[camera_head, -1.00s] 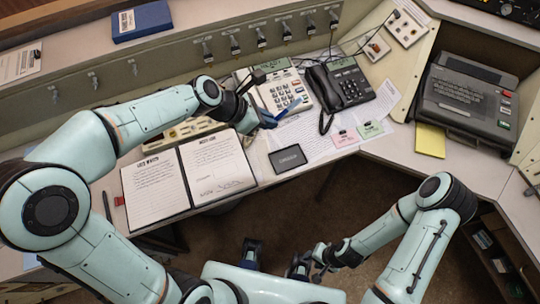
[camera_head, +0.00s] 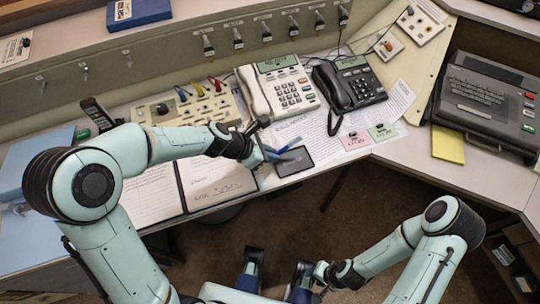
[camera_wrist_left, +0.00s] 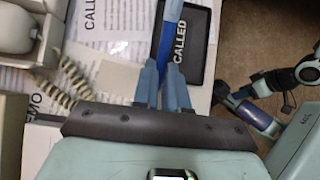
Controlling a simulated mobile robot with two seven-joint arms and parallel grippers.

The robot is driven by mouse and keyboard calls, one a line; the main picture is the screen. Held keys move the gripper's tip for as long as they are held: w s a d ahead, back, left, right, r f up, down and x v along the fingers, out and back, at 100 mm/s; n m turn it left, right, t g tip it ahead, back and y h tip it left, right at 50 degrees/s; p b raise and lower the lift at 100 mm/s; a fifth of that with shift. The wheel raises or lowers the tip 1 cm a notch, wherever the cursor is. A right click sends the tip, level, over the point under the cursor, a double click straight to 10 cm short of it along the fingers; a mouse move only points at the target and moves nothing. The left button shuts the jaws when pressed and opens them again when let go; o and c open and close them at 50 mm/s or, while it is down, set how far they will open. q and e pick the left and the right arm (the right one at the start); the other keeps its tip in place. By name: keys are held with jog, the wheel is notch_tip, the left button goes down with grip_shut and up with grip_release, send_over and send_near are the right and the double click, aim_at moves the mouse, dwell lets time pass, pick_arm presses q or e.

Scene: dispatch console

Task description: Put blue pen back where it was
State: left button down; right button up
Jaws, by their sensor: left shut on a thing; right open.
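The blue pen (camera_head: 291,143) is held in my left gripper (camera_head: 273,154), above the black pad (camera_head: 297,163) and the papers at the desk's front edge. In the left wrist view the blue pen (camera_wrist_left: 168,30) sticks out from between the two fingers of my left gripper (camera_wrist_left: 161,68), overlapping the left edge of the black pad marked "CALLED" (camera_wrist_left: 193,55). Its lower end is hidden between the fingers. My right gripper (camera_head: 320,272) is open and empty, low at the front, away from the desk.
An open log book (camera_head: 213,178) lies beneath my left arm. A white phone (camera_head: 287,88) and a black phone (camera_head: 348,88) stand behind the papers. Pink (camera_head: 354,141) and green (camera_head: 382,132) notes lie right of the pad. A grey machine (camera_head: 485,95) stands at right.

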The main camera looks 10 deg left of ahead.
pick_arm(q)
jog(key=shift+f, duration=0.15)
jog(key=c, duration=1.5)
grip_release()
jog(key=shift+f, duration=0.1)
jog(key=o, duration=0.3)
jog(key=shift+o, duration=0.2)
